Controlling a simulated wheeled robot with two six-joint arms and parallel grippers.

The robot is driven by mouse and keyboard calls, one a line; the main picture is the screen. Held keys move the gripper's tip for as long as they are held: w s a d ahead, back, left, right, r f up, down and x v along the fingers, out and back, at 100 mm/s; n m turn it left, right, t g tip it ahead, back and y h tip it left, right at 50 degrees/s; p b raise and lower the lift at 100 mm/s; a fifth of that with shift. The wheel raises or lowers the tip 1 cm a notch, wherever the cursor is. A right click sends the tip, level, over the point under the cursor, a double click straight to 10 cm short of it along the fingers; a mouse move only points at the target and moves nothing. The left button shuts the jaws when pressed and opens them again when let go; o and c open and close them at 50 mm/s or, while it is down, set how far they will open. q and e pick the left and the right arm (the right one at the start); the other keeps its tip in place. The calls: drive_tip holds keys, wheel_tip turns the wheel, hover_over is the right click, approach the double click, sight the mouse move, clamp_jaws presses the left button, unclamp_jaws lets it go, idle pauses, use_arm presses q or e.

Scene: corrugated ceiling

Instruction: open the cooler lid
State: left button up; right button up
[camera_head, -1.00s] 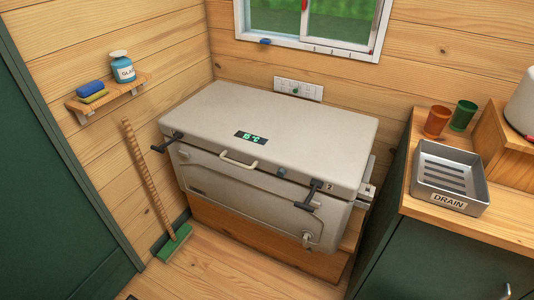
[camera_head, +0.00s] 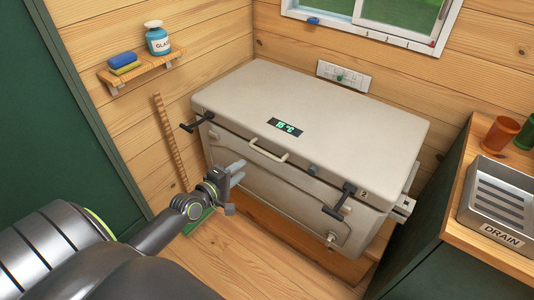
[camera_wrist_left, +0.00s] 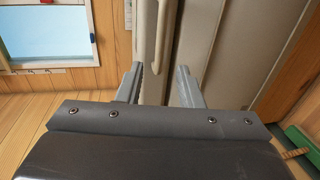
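The beige cooler (camera_head: 300,195) stands in the corner with its lid (camera_head: 330,105) down. The lid has a green display and a pale handle (camera_head: 268,150) at its front edge. Black latches stick out at the front left (camera_head: 197,123) and front right (camera_head: 339,203). My left gripper (camera_head: 236,170) is in front of the cooler's left front, below the handle. In the left wrist view its two fingers (camera_wrist_left: 157,85) are apart and nothing is between them; the cooler and part of the handle (camera_wrist_left: 161,35) lie beyond. My right gripper is not in view.
A counter at the right holds a drain tray (camera_head: 500,203) and two cups. A small wall shelf (camera_head: 140,72) with a bottle and sponges is at the upper left. A broom (camera_head: 171,140) leans beside the cooler. Green panels stand at the left.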

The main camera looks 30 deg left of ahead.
sight(263, 154)
use_arm(q)
drive_tip(key=b+x, duration=0.3)
drive_tip(key=x, duration=1)
drive_tip(key=shift+w+f, duration=0.15)
drive_tip(key=shift+w, duration=0.05)
clamp_jaws()
